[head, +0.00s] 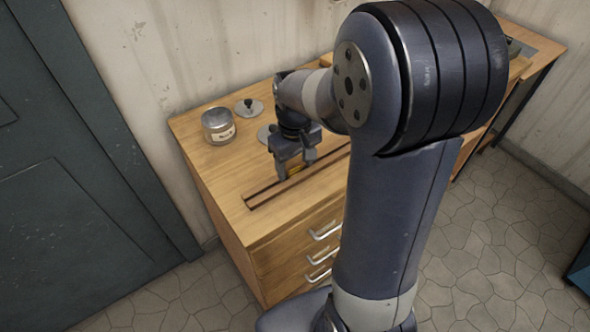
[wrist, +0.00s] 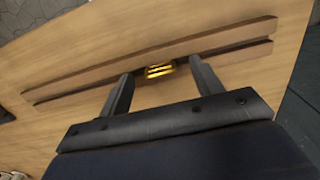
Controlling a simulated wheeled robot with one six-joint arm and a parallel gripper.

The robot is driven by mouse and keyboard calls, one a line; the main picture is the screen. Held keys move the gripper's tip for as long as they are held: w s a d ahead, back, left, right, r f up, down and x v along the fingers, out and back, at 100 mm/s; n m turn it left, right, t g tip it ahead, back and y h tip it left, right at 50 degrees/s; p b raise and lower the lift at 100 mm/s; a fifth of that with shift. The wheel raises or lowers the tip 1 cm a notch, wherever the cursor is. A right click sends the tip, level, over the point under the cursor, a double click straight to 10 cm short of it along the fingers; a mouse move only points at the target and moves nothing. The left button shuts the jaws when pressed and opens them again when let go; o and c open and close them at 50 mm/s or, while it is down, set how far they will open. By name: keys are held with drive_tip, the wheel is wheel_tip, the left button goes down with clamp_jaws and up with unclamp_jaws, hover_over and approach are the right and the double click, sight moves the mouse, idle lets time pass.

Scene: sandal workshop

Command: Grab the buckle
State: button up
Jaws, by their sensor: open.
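The buckle (wrist: 159,71) is a small shiny gold piece in the wrist view. It lies at the slot between two long brown wooden strips (wrist: 90,82) on the cabinet top. My gripper (wrist: 161,69) is open, with one finger to the left of the buckle and one to the right, and a visible gap on each side. In the head view my gripper (head: 296,171) points down over the strips (head: 263,195). Only a speck of yellow shows between its fingers there.
The wooden cabinet (head: 225,178) has drawers with metal handles at its front. A labelled metal tin (head: 218,126) and a grey disc with a dark knob (head: 249,108) stand at the back left. Another grey disc (head: 265,133) is close behind my gripper. The top's left front is clear.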

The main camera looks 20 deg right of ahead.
drive_tip(key=shift+f, duration=0.2)
drive_tip(key=c, duration=1.1)
drive_tip(key=shift+o, duration=0.2)
drive_tip(key=shift+r, duration=0.15)
